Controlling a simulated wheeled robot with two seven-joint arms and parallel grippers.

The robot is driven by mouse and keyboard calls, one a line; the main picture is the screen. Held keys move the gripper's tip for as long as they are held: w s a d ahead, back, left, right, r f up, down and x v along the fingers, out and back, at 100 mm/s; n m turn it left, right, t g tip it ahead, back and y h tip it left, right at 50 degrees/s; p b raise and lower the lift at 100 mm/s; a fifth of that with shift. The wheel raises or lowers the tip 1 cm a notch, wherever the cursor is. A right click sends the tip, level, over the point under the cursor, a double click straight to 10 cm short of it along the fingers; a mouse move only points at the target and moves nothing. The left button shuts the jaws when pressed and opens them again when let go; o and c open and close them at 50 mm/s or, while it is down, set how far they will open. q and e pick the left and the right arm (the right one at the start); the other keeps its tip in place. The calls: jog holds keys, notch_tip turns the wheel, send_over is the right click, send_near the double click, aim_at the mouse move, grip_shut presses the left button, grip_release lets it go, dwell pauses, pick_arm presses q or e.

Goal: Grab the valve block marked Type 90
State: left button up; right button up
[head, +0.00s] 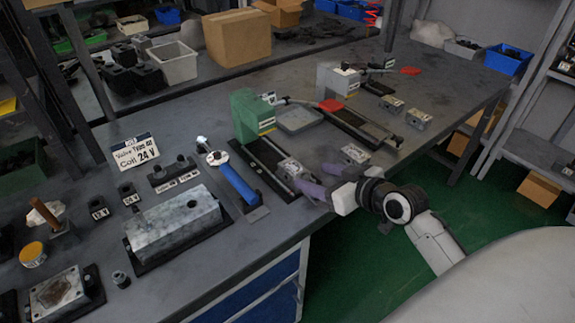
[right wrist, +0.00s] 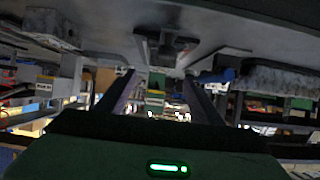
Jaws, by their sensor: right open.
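Several small grey metal valve blocks lie on the bench in the head view. One valve block (head: 292,168) sits by the dark rail just beyond my right gripper, and another valve block (head: 355,154) is beside the gripper to its right. Two more are farther back: one valve block (head: 392,103) and one valve block (head: 418,118). Their type marks are too small to read. My right gripper (head: 312,179) is open with purple fingers low over the bench's front edge. The right wrist view, upside down, shows its fingers (right wrist: 163,95) apart with nothing between them. My left gripper is not in view.
A sign (head: 136,152) reads Valve Type, with an unclear number, and Coil 24 V. A large metal block (head: 175,225) is at left. Coils labelled 12 V and 24 V stand beside it.

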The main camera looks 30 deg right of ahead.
aim_at(297, 170)
jog(key=x, duration=0.2)
jog(key=shift+w+f, duration=0.2)
jog(key=shift+w, duration=0.1)
jog(key=shift+p+x, duration=0.3)
jog(key=shift+x, duration=2.4)
jog(key=shift+a, duration=0.2)
jog(key=c, duration=1.3)
jog(key=shift+r, duration=0.15)
grip_shut()
